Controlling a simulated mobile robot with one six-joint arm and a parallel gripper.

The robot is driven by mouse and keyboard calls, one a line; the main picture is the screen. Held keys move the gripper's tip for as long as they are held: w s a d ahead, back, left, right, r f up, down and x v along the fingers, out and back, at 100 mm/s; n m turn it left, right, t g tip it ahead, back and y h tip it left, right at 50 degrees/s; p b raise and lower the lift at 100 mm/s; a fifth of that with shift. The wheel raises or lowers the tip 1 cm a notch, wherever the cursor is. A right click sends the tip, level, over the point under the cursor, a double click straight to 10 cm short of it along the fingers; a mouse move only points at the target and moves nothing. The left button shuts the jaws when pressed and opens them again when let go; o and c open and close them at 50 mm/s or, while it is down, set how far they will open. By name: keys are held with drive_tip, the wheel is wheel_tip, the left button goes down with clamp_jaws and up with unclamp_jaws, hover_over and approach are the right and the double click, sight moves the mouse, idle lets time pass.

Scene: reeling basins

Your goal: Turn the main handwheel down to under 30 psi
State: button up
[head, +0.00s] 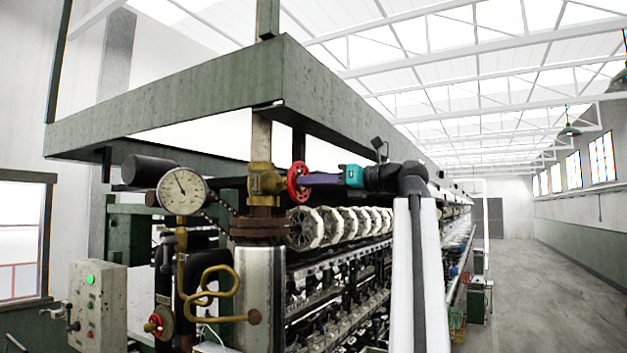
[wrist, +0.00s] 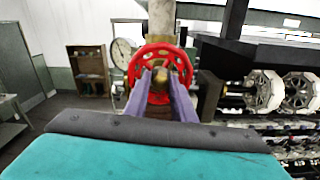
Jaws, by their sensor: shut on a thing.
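The red main handwheel (head: 299,182) sits on a brass valve (head: 262,182) in the vertical pipe. My gripper (head: 311,181) reaches it from the right, its purple fingers at the wheel. In the wrist view the handwheel (wrist: 137,66) faces me, and my gripper (wrist: 160,78) is shut on it around the middle, near the brass hub. A round pressure gauge (head: 182,191) stands left of the valve. Its needle points up and slightly left; the numbers are too small to read. The gauge (wrist: 122,53) also shows at the wheel's left.
A smaller red handwheel (head: 155,323) is low on the left pipework, by a curled brass pipe (head: 208,291). A control box (head: 98,305) stands at far left. White reels (head: 305,228) line the machine behind the wheel. The aisle floor (head: 528,285) at right is clear.

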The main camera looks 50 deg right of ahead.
drive_tip(key=shift+m, duration=2.5)
drive_tip(key=o, duration=0.9)
drive_tip(key=shift+c, duration=0.2)
drive_tip(key=shift+s, duration=0.1)
drive_tip(key=v, duration=0.3)
